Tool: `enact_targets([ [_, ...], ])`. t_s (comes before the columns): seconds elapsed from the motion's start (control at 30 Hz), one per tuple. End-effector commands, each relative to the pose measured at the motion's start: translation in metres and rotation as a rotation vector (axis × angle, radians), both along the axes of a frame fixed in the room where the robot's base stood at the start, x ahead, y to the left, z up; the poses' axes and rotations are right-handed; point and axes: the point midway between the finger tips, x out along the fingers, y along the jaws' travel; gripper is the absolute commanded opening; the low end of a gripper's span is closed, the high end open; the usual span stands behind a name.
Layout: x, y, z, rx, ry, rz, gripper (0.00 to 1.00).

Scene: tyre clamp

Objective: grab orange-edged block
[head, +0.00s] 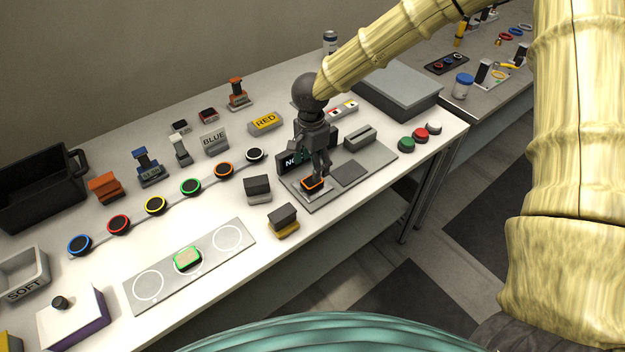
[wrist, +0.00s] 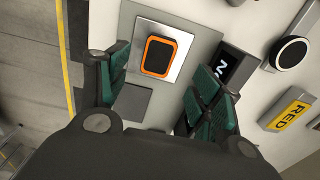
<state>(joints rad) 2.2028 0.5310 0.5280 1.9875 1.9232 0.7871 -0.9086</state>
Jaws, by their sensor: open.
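The orange-edged block (head: 312,184) has a dark top and sits on a shiny square plate on a grey board. In the wrist view the block (wrist: 159,55) lies ahead of the fingers, a little left of the middle, with the plate visible around it. My gripper (head: 319,172) is over the block, pointing down. In the wrist view my gripper (wrist: 158,85) has its two green-padded fingers spread wide, with nothing between the pads. The height of the fingertips above the block is hard to tell.
A dark display (head: 293,161) stands beside the plate, close to the fingers. A grey slotted block (head: 360,137) is on the same board. A green-edged block (head: 187,258) lies on a strip with white circles. A yellow RED label block (head: 265,122) stands behind.

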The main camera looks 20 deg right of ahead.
Motion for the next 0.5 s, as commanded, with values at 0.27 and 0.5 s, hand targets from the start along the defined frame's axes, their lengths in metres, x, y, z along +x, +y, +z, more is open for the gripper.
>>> enact_targets([
  [0.27, -0.002, -0.002, -0.016, -0.002, 0.002, 0.0, 0.65],
  [0.5, -0.004, -0.004, -0.046, -0.002, 0.002, -0.003, 0.65],
])
